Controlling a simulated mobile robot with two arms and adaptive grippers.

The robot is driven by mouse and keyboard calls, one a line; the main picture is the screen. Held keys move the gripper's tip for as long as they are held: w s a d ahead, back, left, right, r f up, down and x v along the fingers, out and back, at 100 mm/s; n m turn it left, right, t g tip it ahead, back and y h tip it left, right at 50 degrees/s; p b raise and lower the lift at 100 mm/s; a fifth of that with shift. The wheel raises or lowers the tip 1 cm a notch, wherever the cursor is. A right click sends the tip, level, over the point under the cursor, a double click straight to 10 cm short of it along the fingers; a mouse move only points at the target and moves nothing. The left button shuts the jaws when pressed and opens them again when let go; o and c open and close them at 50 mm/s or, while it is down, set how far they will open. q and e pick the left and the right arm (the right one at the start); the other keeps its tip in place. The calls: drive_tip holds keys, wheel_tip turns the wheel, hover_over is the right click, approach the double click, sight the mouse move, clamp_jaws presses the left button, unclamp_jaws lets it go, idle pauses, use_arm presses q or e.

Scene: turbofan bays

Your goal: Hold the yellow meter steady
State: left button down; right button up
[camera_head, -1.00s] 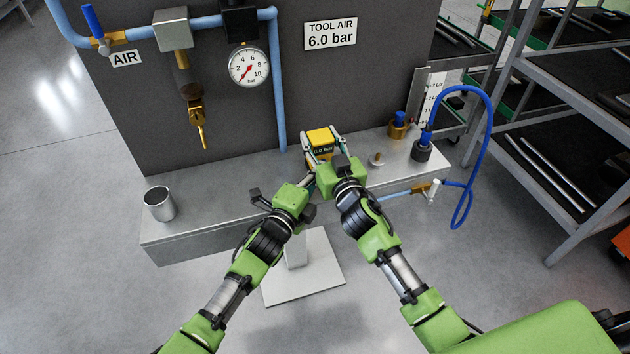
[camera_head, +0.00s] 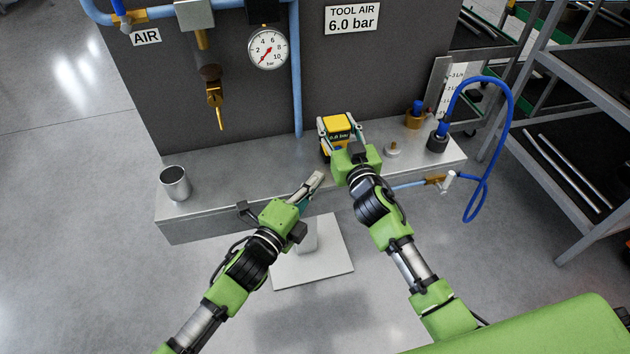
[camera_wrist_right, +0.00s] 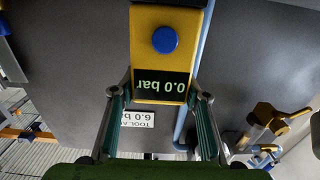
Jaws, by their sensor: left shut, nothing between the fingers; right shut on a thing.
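In the right wrist view the meter (camera_wrist_right: 166,45) shows a blue button and a display reading 0.0 bar, upside down. My right gripper (camera_head: 340,138) is shut on it, with a finger on each side; the fingers also show in the right wrist view (camera_wrist_right: 163,98). My left gripper (camera_head: 318,178) is shut and empty, at the bench's front edge, left of and below the meter, apart from it.
A metal cup (camera_head: 175,183) stands on the bench (camera_head: 230,190) at the left. A round gauge (camera_head: 268,48) and a brass valve lever (camera_head: 217,105) are on the dark panel. A blue hose (camera_head: 508,120) loops at the right, beside shelving (camera_head: 570,90).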

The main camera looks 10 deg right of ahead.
drive_tip(key=shift+d+f, duration=0.15)
drive_tip(key=shift+f, duration=0.35)
drive_tip(key=o, duration=1.2)
drive_tip(key=shift+o, duration=0.5)
drive_tip(key=shift+w+d+r, duration=0.1)
drive_tip(key=shift+r, duration=0.1)
